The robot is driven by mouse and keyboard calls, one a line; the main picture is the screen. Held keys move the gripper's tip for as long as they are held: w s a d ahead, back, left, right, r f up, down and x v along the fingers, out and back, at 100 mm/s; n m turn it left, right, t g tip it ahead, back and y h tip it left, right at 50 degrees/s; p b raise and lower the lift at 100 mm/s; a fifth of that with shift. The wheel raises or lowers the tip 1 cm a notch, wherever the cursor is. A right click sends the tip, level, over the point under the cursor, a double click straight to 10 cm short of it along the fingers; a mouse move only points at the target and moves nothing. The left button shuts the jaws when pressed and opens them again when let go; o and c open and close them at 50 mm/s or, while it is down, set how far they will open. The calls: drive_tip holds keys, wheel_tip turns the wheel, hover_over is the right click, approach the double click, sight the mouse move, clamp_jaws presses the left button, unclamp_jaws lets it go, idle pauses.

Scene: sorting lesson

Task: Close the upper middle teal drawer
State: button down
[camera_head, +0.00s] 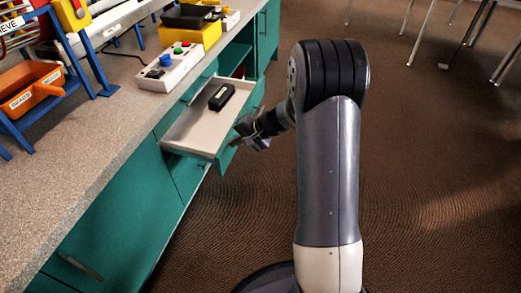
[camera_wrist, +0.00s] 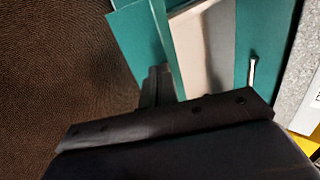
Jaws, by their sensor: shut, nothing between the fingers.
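The teal drawer (camera_head: 190,133) stands pulled out from the teal cabinet under the counter, its pale inside showing. A small black block (camera_head: 221,97) with a light label lies in it. In the wrist view the drawer's teal front panel (camera_wrist: 143,42) stands beside my dark fingers (camera_wrist: 158,86), which are partly hidden by the wrist housing. I cannot tell whether they touch the panel. The drawer's handle is not clearly visible.
The speckled counter (camera_head: 110,135) runs along the left, with a white button box (camera_head: 170,70), a yellow box (camera_head: 190,36) and an orange bin (camera_head: 30,88) on a blue frame. Brown carpet (camera_head: 430,190) is clear at right. Chair legs stand at the upper right.

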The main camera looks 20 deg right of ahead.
drive_tip(key=w+a, duration=0.3)
drive_tip(key=a, duration=0.2)
drive_tip(key=w+a, duration=0.3)
drive_tip(key=a, duration=0.1)
drive_tip(key=w+a, duration=0.4)
drive_tip(key=a, duration=0.1)
drive_tip(key=shift+a+p, duration=0.3)
drive_tip(key=shift+p, duration=0.05)
